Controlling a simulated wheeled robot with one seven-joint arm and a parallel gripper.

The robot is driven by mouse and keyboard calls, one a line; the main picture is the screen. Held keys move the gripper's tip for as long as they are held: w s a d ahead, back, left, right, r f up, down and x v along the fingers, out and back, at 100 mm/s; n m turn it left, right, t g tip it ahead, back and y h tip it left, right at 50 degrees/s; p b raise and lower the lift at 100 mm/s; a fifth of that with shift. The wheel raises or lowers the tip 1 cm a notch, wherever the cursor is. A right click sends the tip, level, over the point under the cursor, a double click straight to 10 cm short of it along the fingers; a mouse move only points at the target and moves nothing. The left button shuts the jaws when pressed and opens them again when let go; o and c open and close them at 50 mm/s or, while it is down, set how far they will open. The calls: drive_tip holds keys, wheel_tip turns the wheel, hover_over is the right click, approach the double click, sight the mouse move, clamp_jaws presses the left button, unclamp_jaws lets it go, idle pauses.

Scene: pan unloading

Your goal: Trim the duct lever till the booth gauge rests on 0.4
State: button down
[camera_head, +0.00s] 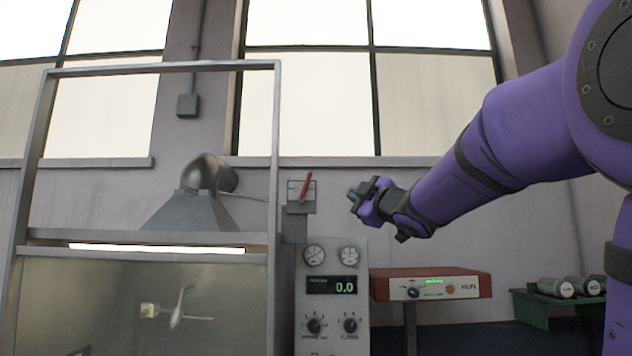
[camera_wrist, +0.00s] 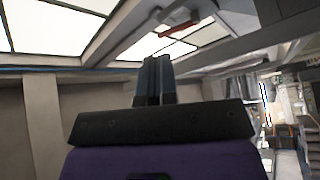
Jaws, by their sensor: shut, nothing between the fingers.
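The duct lever (camera_head: 307,186) is a red bar tilted a little right of upright on a small grey box beside the booth frame. In the wrist view a red bar, apparently the lever (camera_wrist: 179,29), shows beyond the fingers. The booth gauge (camera_head: 332,286) is a dark display with green digits reading 0.0 on the grey panel below the lever. My gripper (camera_head: 353,196) is shut and empty, to the right of the lever and apart from it. Its closed fingers also show in the wrist view (camera_wrist: 155,80).
The booth frame (camera_head: 275,150) stands left of the lever, with a grey duct hood (camera_head: 190,208) behind it. The panel has two round dials (camera_head: 332,255) and two knobs (camera_head: 332,325). A red box (camera_head: 430,284) marked RUN and a green rack (camera_head: 560,308) of cylinders stand right.

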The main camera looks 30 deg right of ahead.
drive_tip(key=d+r+n+y, duration=0.1)
drive_tip(key=n+y, duration=0.1)
drive_tip(key=n, duration=0.1)
drive_tip(key=n+g+y, duration=0.1)
drive_tip(key=n+y, duration=0.5)
drive_tip(key=y, duration=0.1)
approach(310, 178)
drive_tip(key=x, duration=0.7)
drive_tip(key=shift+w+r, duration=0.1)
drive_tip(key=shift+w, duration=0.2)
drive_tip(key=shift+w+a+r, duration=0.1)
drive_tip(key=shift+a, duration=0.05)
drive_tip(key=shift+w+a+r, duration=0.2)
drive_tip(key=shift+w, duration=0.2)
